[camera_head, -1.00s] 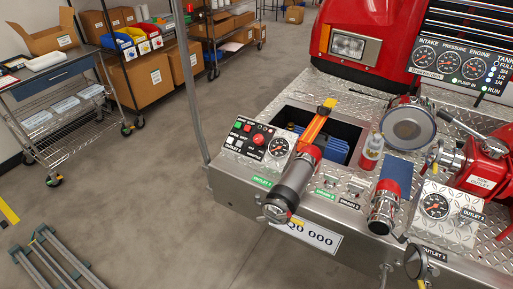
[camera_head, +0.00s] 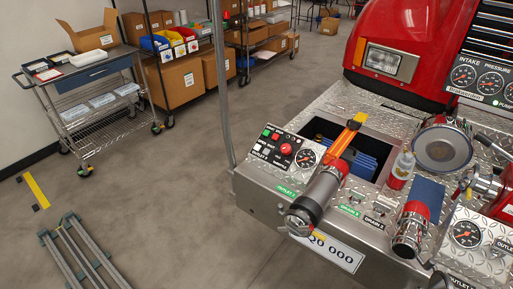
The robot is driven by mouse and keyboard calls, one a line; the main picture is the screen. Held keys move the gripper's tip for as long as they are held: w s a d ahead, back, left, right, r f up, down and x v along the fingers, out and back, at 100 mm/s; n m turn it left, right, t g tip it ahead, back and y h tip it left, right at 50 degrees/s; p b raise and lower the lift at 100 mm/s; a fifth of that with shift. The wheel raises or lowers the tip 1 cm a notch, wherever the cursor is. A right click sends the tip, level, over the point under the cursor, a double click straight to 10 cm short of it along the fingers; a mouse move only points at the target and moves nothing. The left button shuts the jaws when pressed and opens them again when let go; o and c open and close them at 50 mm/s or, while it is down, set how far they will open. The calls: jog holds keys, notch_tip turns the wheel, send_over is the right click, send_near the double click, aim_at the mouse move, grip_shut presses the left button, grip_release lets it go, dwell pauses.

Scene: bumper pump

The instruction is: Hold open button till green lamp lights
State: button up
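The control panel (camera_head: 264,156) for outlet 1 sits on the left part of the bumper deck. It carries a small green button or lamp (camera_head: 267,132) at its upper left, with a small red one (camera_head: 275,136) beside it. A large red knob (camera_head: 286,149) stands at its right. Small white and dark items lie below them. The labels are too small to read, so I cannot tell which is the open button, or whether a lamp is lit. My gripper is not in view.
A pressure gauge (camera_head: 305,157) sits right of the panel. A red and grey outlet pipe (camera_head: 319,194) juts forward, with an orange bar (camera_head: 343,141) behind it. A thin upright post (camera_head: 222,90) stands left of the bumper.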

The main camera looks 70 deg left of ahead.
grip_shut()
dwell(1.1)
